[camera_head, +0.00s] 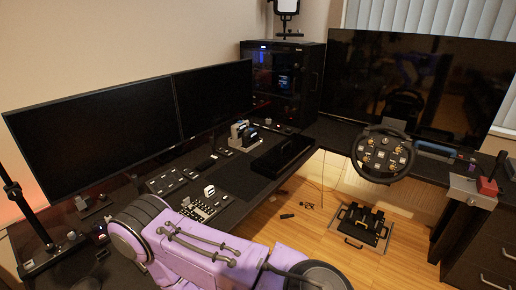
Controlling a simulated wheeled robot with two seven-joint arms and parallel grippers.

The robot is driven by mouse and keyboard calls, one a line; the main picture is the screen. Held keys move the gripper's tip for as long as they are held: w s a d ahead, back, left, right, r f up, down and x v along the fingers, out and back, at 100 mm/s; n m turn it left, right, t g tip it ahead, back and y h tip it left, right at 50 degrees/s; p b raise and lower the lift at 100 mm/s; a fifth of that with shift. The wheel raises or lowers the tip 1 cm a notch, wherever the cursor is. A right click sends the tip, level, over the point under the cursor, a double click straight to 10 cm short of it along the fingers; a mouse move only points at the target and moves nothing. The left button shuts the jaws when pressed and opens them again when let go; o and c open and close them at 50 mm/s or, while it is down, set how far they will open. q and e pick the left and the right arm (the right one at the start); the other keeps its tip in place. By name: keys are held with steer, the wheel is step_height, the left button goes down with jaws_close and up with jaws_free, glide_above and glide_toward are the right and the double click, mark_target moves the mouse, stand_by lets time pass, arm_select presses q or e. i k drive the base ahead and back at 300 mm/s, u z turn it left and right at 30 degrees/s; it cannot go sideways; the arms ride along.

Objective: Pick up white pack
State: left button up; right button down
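A small white pack (209,190) stands on the dark desk, next to a panel of small buttons and just beyond a purple arm link of mine. It is too small to make out any print. The purple arm crosses the bottom of the view, from the left toward the lower middle, and covers part of the desk's near edge. Neither of my grippers shows in the view.
Two monitors (95,135) line the desk's left back. A black box (282,155), a stand with upright items (243,136) and a PC tower (283,80) stand farther back. A racing wheel (383,155) is at right, above pedals (363,226).

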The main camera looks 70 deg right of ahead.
mark_target(210, 191)
steer(key=z, duration=1.65)
steer(key=k, duration=0.4)
steer(key=z, duration=1.5)
steer(key=i, duration=1.15)
steer(key=u, duration=0.6)
steer(key=i, duration=0.75)
steer(key=u, duration=0.75)
